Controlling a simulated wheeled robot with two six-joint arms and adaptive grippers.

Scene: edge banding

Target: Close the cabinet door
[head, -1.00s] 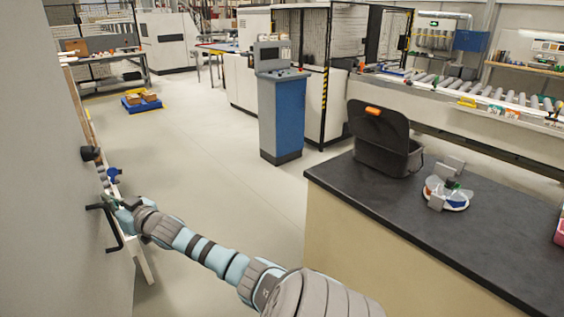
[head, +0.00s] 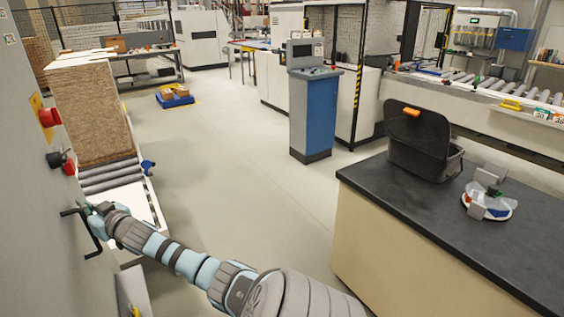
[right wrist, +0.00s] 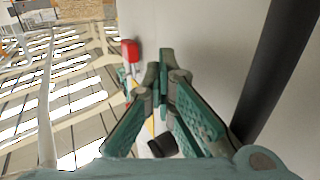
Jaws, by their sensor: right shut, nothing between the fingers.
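The cabinet door appears to be the grey panel (head: 30,210) filling the left edge of the head view, with a black bent handle (head: 90,243). Its pale surface (right wrist: 210,30) also shows in the right wrist view. There, a dark bar (right wrist: 282,65), probably the handle, runs along the right side. My right gripper (head: 90,208) is beside the handle. In the right wrist view its green fingers (right wrist: 160,80) are together and empty, close to the panel. Whether they touch it, I cannot tell. My left gripper is out of view.
A red button (head: 48,117) and black knob (head: 54,160) protrude near the panel's edge. Behind are grey rollers (head: 110,178) and a stack of boards (head: 90,110). A dark-topped counter (head: 430,215) stands right. Open floor (head: 235,190) lies between.

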